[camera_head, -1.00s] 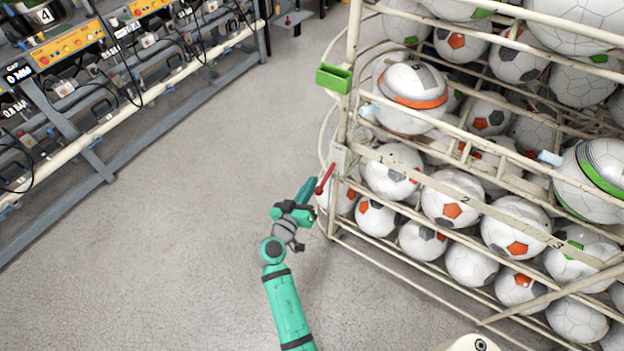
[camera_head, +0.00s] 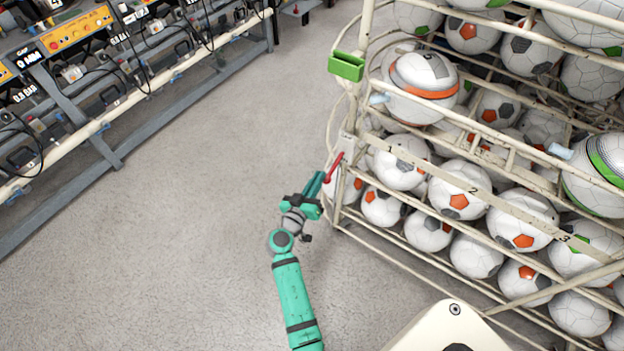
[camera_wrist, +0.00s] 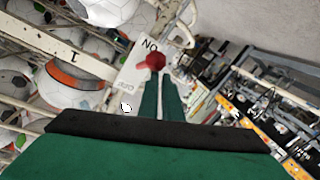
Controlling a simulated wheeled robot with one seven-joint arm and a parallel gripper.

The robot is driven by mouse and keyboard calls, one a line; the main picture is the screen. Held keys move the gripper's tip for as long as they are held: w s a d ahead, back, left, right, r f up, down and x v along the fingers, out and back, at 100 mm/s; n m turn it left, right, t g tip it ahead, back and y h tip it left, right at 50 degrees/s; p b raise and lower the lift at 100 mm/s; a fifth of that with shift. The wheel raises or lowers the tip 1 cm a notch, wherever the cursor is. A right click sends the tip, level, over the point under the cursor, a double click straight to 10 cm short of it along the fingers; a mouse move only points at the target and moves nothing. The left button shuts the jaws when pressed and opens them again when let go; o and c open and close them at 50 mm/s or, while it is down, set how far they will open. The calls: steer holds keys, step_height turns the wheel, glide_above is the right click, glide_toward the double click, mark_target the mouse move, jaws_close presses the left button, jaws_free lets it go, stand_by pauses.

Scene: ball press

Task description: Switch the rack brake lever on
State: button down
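The rack brake lever (camera_head: 334,167) is a thin red bar at the near left corner of the ball rack, tilted up to the right. In the wrist view its red knob (camera_wrist: 154,62) is just past my fingertips, in front of a white plate (camera_wrist: 128,78) with ON and OFF lettering seen upside down. The lever position it marks is unclear. My gripper (camera_head: 317,184) is just left of and below the lever. Its teal fingers (camera_wrist: 161,95) are close together with only a thin pale line between them. Contact with the lever cannot be told.
The cream ball rack (camera_head: 400,240), full of soccer balls, fills the right side. A green bracket (camera_head: 346,66) sticks out from its corner post. A bench with gauges and cables (camera_head: 100,90) runs along the left. The grey floor (camera_head: 190,210) between them is clear.

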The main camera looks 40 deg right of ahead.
steer(key=shift+s+d+f, duration=0.2)
steer(key=shift+s+f, duration=0.15)
steer(key=shift+f, duration=0.1)
steer(key=shift+s+d+f, duration=0.2)
steer(key=shift+s+f, duration=0.15)
steer(key=shift+f, duration=0.1)
step_height(320, 180, up, 5)
steer(key=w+a, duration=0.2)
steer(key=w, duration=0.1)
steer(key=s+a+f, duration=0.3)
steer(key=s+a, duration=0.1)
steer(key=a, duration=0.4)
steer(key=shift+s+f, duration=0.2)
steer(key=shift+d, duration=0.1)
